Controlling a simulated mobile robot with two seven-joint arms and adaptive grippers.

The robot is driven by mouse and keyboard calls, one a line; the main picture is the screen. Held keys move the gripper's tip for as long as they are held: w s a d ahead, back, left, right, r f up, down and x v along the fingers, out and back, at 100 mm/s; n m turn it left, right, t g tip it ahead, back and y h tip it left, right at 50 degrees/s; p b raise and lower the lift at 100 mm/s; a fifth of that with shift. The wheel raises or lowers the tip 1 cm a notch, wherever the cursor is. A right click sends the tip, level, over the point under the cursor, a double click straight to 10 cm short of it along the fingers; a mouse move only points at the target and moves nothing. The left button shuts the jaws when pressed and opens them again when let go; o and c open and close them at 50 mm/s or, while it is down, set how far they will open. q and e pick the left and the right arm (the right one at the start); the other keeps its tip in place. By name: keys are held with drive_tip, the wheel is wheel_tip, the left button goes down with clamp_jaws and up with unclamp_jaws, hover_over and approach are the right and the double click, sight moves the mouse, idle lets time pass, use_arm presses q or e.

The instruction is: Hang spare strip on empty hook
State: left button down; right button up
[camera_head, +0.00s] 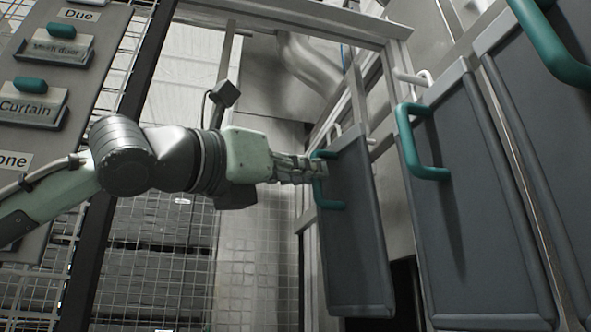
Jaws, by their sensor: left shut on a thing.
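My left gripper (318,172) reaches in from the left and is shut on the teal handle (330,204) of a dark grey strip (358,245). This strip hangs nearly upright, tilted a little in the picture. A pale hook (335,131) shows just above the strip's top edge; I cannot tell whether the strip is on it. A second strip (465,190) with a teal handle (413,140) hangs to the right, below a white hook (424,78). My right gripper is not in view.
A third strip (545,120) with a teal handle (565,60) fills the right edge. A grey board (45,150) with labelled cards stands at the left beside a dark post (125,150). Wire mesh (160,270) lies behind my arm.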

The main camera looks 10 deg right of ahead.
use_arm(q)
drive_tip(key=shift+d, duration=1.95)
drive_tip(key=shift+d+f, duration=0.45)
drive_tip(key=shift+d, duration=0.35)
drive_tip(key=c, duration=1.5)
unclamp_jaws()
drive_tip(key=shift+w+f, duration=0.1)
approach(346, 184)
drive_tip(key=shift+v, duration=1.45)
